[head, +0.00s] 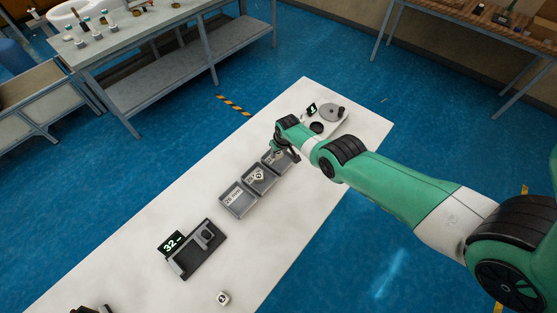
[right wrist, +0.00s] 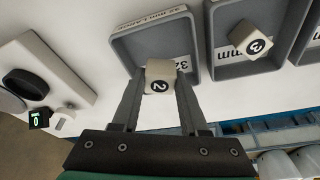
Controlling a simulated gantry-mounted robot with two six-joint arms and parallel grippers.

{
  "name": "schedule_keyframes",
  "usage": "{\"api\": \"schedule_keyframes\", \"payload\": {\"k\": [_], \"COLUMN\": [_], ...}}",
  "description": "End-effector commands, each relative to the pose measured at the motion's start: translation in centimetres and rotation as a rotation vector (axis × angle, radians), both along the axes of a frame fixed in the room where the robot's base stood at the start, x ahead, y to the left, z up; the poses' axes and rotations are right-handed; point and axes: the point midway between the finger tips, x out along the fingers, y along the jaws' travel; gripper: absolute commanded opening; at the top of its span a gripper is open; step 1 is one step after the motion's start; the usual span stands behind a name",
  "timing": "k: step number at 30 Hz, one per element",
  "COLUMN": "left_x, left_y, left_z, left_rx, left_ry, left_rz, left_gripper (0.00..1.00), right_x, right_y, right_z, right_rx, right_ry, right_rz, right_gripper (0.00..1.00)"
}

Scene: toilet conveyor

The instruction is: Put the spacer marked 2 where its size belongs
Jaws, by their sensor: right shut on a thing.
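My right gripper (right wrist: 160,84) is shut on the white spacer marked 2 (right wrist: 159,70), with the mark facing the wrist camera. It holds the spacer at the grey tray marked 32 mm (right wrist: 122,50), over its edge in the right wrist view; I cannot tell how high. In the head view the right gripper (head: 281,154) is at the far tray of the row and mostly hides the spacer. A spacer marked 3 (right wrist: 252,41) lies in the middle tray (right wrist: 222,66).
A gauge (head: 205,258) with a display reading 32 stands before the trays. Another white spacer (head: 222,298) lies near the table's front edge. The white table (head: 140,245) is otherwise largely clear.

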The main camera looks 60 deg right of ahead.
Motion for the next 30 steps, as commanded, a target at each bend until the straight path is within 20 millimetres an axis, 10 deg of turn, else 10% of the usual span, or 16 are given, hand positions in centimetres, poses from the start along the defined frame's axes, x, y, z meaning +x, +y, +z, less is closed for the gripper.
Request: {"api": "schedule_keyframes", "payload": {"k": [3,15,16,20,30], "left_x": [0.0,0.0,0.0,0.0,0.0], "left_y": [0.0,0.0,0.0,0.0,0.0], "left_z": [-3.0,-3.2,-3.1,-3.0,-2.8], "left_rx": [0.000,0.000,0.000,0.000,0.000], "left_ry": [0.002,0.001,0.001,0.001,0.001], "left_rz": [0.000,0.000,0.000,0.000,0.000], "left_gripper": [0.74,0.74,0.74,0.74,0.74], "right_x": [-0.1,-0.1,-0.1,-0.1,-0.1], "right_y": [0.1,0.1,0.1,0.1,0.1], "right_z": [-3.1,-3.3,-3.3,-3.2,-2.9], "right_rx": [0.001,0.001,0.001,0.001,0.001], "right_ry": [0.002,0.002,0.002,0.002,0.002], "right_rz": [0.001,0.001,0.001,0.001,0.001], "right_gripper": [0.00,0.00,0.45,0.69,0.74]}}
